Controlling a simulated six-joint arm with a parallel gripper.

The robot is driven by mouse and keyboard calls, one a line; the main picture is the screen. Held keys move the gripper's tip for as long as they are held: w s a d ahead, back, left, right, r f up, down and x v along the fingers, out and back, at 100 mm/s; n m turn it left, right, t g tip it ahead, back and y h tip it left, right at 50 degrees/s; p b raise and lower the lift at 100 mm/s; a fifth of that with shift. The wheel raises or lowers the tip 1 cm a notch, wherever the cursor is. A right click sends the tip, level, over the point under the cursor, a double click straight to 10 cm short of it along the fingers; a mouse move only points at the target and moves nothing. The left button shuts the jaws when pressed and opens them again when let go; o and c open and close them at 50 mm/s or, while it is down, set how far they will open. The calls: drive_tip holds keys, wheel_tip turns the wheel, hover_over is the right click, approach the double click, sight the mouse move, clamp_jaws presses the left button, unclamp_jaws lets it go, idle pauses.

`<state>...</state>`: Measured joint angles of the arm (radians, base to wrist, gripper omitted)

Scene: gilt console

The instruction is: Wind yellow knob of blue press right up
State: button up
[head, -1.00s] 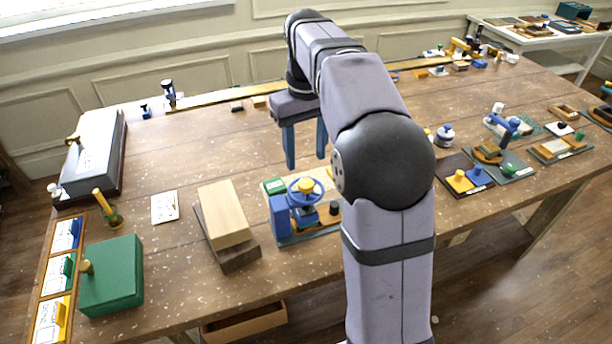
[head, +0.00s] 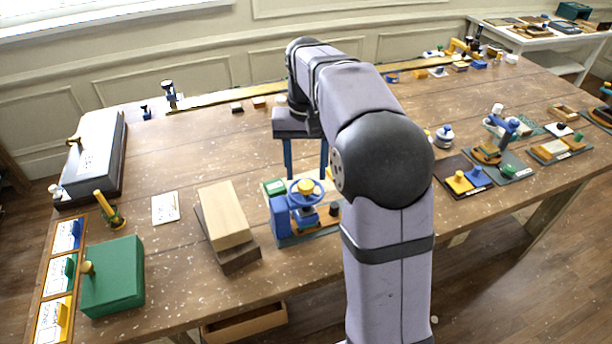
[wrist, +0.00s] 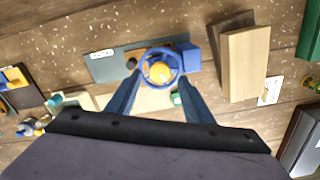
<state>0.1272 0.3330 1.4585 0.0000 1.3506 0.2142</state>
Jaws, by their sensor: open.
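The blue press (head: 281,217) stands on a dark green base plate near the front middle of the table. Its blue handwheel with the yellow knob (head: 305,186) at the centre is on top. In the wrist view the yellow knob (wrist: 160,72) shows inside the blue wheel ring, seen from above. My gripper (head: 306,176) is open and empty, its two blue fingers pointing down over the press. In the wrist view its fingertips (wrist: 158,80) appear on either side of the wheel. Whether they touch it cannot be told.
A light wooden block (head: 224,214) on a darker board lies just left of the press. A green box (head: 112,276) stands further left. A dark board with yellow and blue pieces (head: 463,178) lies to the right. The tabletop behind the press is mostly clear.

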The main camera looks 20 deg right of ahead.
sight(306, 184)
drive_tip(key=shift+f, duration=1.7)
drive_tip(key=shift+c, duration=0.5)
drive_tip(key=c, duration=0.9)
drive_tip(key=shift+p, duration=0.3)
drive_tip(key=shift+c, duration=0.2)
drive_tip(key=shift+r+n, duration=0.1)
drive_tip(key=shift+n, duration=0.3)
drive_tip(key=n+p, duration=0.1)
drive_tip(key=n, duration=0.1)
drive_tip(key=shift+n, duration=0.3)
drive_tip(key=n+p, duration=0.1)
drive_tip(key=n, duration=0.2)
drive_tip(key=shift+n, duration=0.3)
drive_tip(key=n+p, duration=0.1)
drive_tip(key=n, duration=0.4)
drive_tip(key=shift+s+n, duration=0.1)
drive_tip(key=shift+n, duration=0.2)
